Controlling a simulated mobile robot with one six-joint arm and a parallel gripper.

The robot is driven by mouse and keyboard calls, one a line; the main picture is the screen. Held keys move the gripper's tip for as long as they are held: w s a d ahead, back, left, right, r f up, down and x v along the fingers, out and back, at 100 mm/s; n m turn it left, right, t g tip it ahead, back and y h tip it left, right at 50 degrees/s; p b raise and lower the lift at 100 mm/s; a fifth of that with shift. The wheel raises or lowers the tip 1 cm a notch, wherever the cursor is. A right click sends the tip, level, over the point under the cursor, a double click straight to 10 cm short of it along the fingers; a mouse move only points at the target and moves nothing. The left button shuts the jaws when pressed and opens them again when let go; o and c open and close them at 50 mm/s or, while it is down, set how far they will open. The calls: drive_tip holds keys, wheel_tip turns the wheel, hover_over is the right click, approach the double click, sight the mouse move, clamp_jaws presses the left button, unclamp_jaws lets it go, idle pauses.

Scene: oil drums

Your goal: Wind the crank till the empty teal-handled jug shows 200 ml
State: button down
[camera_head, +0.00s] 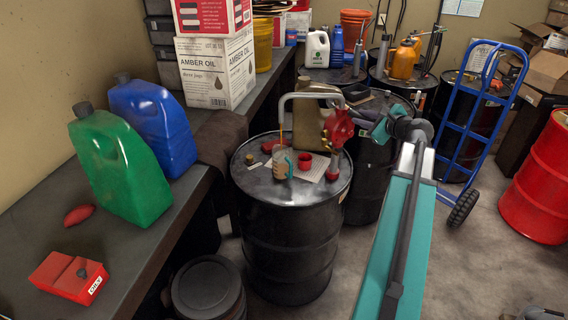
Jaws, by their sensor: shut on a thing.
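The jug (281,160) with the teal handle (291,168) stands on the black drum (290,235), under the spout end of the grey curved pipe (312,96). A thin amber line runs from the spout down to the jug. The jug's body looks tan; its marks and level are too small to read. The red pump (338,128) stands at the drum's right side. My gripper (357,119) reaches in from the right beside the pump and is shut on the crank. The crank itself is mostly hidden by the gripper and too small to make out clearly.
A red cup (304,162) and a paper sheet (320,170) are on the drum top. A tan can (312,122) stands behind. Green (120,165) and blue (153,125) canisters stand on the left bench. A blue hand truck (480,115) is at right. Floor between is clear.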

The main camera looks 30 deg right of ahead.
drive_tip(key=shift+d, duration=0.65)
drive_tip(key=d, duration=0.4)
drive_tip(key=shift+w+d+f, duration=0.15)
drive_tip(key=shift+w, duration=0.25)
drive_tip(key=d, duration=0.1)
drive_tip(key=d+f+b, duration=0.1)
drive_tip(key=d+f, duration=0.1)
drive_tip(key=shift+w+d, duration=0.4)
